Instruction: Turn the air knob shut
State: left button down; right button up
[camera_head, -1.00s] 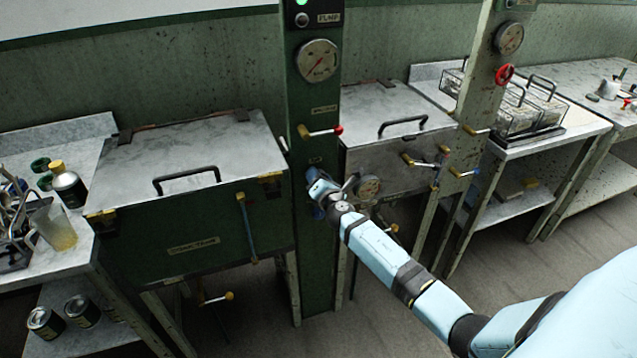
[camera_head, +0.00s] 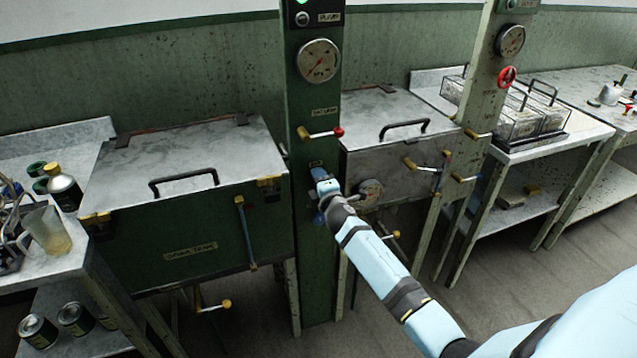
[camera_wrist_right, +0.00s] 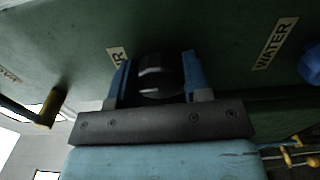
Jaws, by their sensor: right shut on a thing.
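The air knob (camera_wrist_right: 160,75) is a dark round knob on the green post (camera_head: 302,110). In the right wrist view it sits between the two blue fingers of my right gripper (camera_wrist_right: 155,82), which is shut on it. A partly hidden label ending in R (camera_wrist_right: 117,54) shows beside it. In the head view my right gripper (camera_head: 320,177) is against the post, below a small label, and covers the knob. My left gripper is not in view.
A blue water knob (camera_wrist_right: 311,65) is close by, under its WATER label (camera_wrist_right: 275,43). A red-tipped lever (camera_head: 322,133) and a gauge (camera_head: 318,61) are above on the post. Lidded basins (camera_head: 180,165) stand on both sides.

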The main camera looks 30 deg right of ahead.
jog(key=shift+m, duration=0.3)
dwell(0.4)
jog(key=o, duration=0.9)
jog(key=shift+s, duration=0.1)
jog(key=shift+s+a, duration=0.1)
jog(key=shift+s, duration=0.2)
jog(key=v, duration=1.3)
jog(key=shift+a, duration=0.1)
